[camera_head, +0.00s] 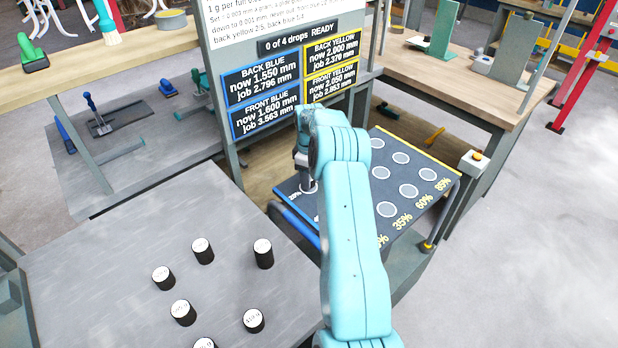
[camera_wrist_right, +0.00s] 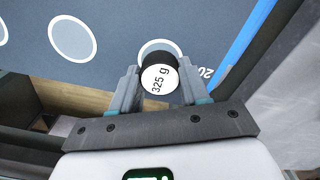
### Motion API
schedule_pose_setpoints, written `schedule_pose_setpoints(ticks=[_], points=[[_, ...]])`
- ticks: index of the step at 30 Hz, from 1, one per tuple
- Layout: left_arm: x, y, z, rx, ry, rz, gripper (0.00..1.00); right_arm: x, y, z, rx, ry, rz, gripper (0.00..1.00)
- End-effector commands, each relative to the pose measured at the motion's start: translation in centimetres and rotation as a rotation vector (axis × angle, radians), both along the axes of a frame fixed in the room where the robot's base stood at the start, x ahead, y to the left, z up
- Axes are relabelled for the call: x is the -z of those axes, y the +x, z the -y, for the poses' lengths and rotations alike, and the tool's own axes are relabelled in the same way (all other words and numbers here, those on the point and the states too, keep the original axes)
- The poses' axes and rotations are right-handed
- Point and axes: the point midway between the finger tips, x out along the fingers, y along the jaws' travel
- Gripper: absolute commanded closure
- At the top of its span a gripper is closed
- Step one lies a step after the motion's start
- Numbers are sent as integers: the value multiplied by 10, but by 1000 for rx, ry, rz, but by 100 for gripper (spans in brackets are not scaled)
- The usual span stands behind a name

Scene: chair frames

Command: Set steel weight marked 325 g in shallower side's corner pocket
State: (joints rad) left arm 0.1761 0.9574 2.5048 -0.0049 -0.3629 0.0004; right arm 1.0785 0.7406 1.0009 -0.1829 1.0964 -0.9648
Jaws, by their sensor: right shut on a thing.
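The dark steel weight marked 325 g (camera_wrist_right: 158,80) shows its white top in the right wrist view. My right gripper (camera_head: 305,172) is shut on it, with one finger on each side. The dark pad (camera_head: 347,178) has white ring pockets, a blue left edge and a yellow right edge. In the right wrist view the weight overlaps a corner ring pocket (camera_wrist_right: 160,46) by the blue edge, near a 20 mark. I cannot tell whether the weight touches the pad. In the head view my right arm hides part of the pad. My left gripper is not in view.
Several other weights (camera_head: 263,253) stand on the grey table (camera_head: 110,240) at the lower left. A sign board (camera_head: 290,85) behind the pad reads 0 of 4 drops ready, with blue and yellow panels. A wooden bench (camera_head: 465,75) stands at the right.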

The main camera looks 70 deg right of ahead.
Motion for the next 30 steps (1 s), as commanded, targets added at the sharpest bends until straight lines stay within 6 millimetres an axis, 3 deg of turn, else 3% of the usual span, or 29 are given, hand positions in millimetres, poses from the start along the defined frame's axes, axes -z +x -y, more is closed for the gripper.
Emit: schedule_pose_setpoints(ticks=[3, 14, 15, 16, 25, 30], points=[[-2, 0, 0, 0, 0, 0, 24, 11, 0, 0, 0, -2, 1, 98], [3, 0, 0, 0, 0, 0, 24, 17, 0, 0, 0, -2, 2, 98], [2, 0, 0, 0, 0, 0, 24, 16, 0, 0, 0, -1, 1, 42], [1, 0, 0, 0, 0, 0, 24, 16, 0, 0, 0, -1, 1, 32], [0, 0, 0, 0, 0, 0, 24, 14, 0, 0, 0, -1, 1, 29], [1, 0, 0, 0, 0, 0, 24, -3, 1, 1, 0, -4, 3, 29]])
